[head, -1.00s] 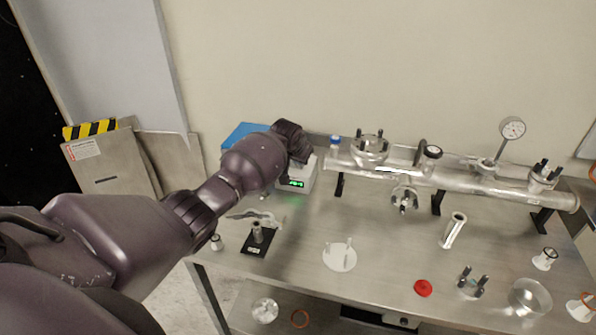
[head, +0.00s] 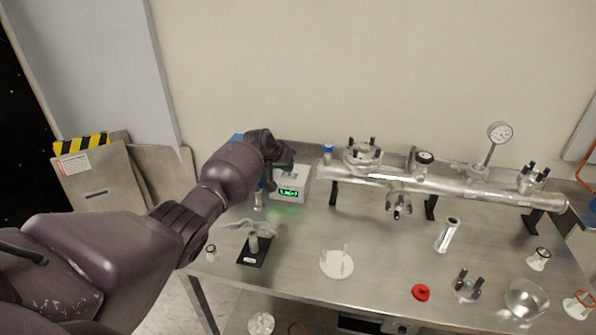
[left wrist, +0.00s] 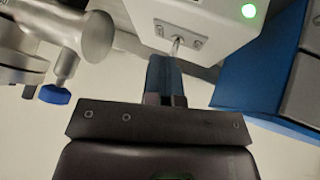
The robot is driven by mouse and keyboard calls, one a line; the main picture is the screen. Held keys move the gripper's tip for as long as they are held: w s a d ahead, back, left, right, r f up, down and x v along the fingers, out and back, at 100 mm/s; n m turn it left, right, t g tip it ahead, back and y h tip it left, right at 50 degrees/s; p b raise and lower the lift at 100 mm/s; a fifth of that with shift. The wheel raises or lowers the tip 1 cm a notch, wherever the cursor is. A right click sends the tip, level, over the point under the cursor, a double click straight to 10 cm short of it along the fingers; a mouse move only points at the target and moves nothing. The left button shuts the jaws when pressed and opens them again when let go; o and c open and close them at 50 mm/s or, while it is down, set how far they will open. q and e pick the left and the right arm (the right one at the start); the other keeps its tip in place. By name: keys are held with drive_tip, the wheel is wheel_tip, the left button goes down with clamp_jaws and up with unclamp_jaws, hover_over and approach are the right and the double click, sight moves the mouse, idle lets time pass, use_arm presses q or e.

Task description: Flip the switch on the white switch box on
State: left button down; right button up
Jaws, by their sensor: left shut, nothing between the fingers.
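The white switch box (head: 292,183) stands at the back left of the steel table, with a lit green display on its front. In the left wrist view the white box (left wrist: 215,28) fills the top, with a metal toggle switch (left wrist: 177,42) on a small plate and a round lit green light. My left gripper (left wrist: 165,62) is shut and empty, its fingertips close to the toggle's tip; I cannot tell whether they touch. In the head view my left gripper (head: 270,184) is at the box's left side, partly hidden by its own wrist. My right gripper is not in view.
A blue box (left wrist: 262,75) is beside the white box. A metal vacuum tube (head: 450,184) with fittings runs along the table's back. A black plate with a post (head: 253,249), a white disc (head: 336,264) and a red cap (head: 420,292) lie towards the front.

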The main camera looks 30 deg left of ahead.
use_arm(q)
drive_tip(key=shift+a+h, duration=0.2)
drive_tip(key=shift+h, duration=0.1)
drive_tip(key=shift+s+a, duration=0.1)
drive_tip(key=shift+a, duration=0.1)
idle(0.8)
drive_tip(key=shift+r, duration=0.1)
drive_tip(key=shift+r+p, duration=0.55)
drive_tip(key=shift+r, duration=0.1)
